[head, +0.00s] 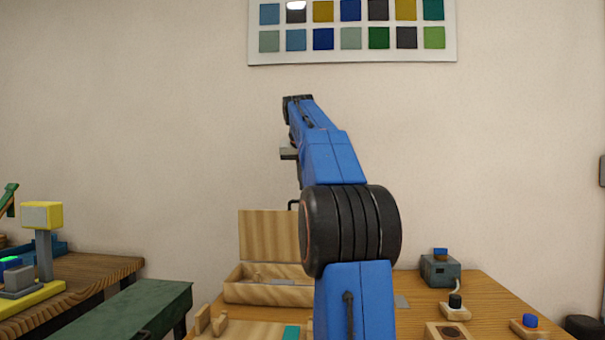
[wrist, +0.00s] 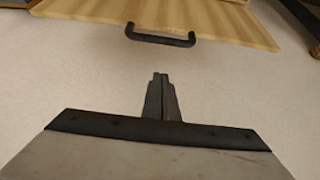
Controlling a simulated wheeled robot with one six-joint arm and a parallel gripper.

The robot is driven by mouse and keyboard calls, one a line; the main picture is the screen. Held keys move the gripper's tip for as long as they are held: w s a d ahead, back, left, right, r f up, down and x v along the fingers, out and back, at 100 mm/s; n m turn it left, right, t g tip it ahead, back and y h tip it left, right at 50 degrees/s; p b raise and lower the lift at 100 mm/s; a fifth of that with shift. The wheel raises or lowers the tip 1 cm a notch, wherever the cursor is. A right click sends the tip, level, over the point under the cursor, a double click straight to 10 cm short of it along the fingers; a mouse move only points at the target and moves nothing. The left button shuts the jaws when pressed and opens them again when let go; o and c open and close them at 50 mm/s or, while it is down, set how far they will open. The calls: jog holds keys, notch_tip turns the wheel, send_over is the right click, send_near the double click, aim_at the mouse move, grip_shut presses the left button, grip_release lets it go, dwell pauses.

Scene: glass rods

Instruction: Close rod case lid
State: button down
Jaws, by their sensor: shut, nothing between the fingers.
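The rod case is a light wooden box (head: 262,292) on the table, partly hidden behind my arm. Its striped wooden lid (head: 266,234) stands up open at the back of the box. A black handle on the lid (wrist: 160,37) shows at the top of the wrist view, with the lid's wood (wrist: 90,18) around it. My gripper (wrist: 160,76) is shut and empty, its fingertips pointing toward the handle with a visible gap, not touching it. In the head view my arm hides the fingers and the lid's right part.
A wooden rack (head: 240,328) stands in front of the case. A grey box (head: 440,270) and small blocks with dark and blue knobs stand at the right of the table. A green bench (head: 130,305) is at the left. A colour chart (head: 350,52) hangs on the wall.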

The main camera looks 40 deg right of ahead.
jog(key=f, duration=0.1)
jog(key=s+a+f, duration=0.1)
jog(key=a+f, duration=0.1)
jog(key=shift+s+f, duration=0.1)
jog(key=shift+s, duration=0.2)
jog(key=shift+s+a, duration=0.1)
dwell(0.5)
